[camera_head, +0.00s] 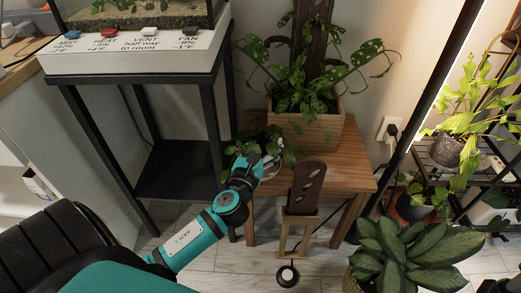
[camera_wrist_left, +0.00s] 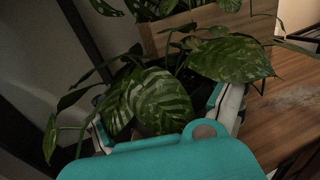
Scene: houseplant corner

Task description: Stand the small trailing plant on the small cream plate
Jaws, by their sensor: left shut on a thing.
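The small trailing plant (camera_head: 250,140) has green, pale-marked leaves. It is at the left end of the wooden table (camera_head: 330,165), in front of the large planter. My left gripper (camera_head: 270,158) is shut on it from the front. In the left wrist view the plant's leaves (camera_wrist_left: 158,98) spread between and over the gripper's fingers (camera_wrist_left: 170,125) and hide its pot. I cannot tell whether the pot touches the table. My right gripper is not in view.
A wooden planter (camera_head: 312,128) with a big spotted plant stands close behind. A dark slotted board on a wooden stand (camera_head: 306,185) is at the table's front. A black metal stand (camera_head: 180,165) is on the left. The table's right part is clear.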

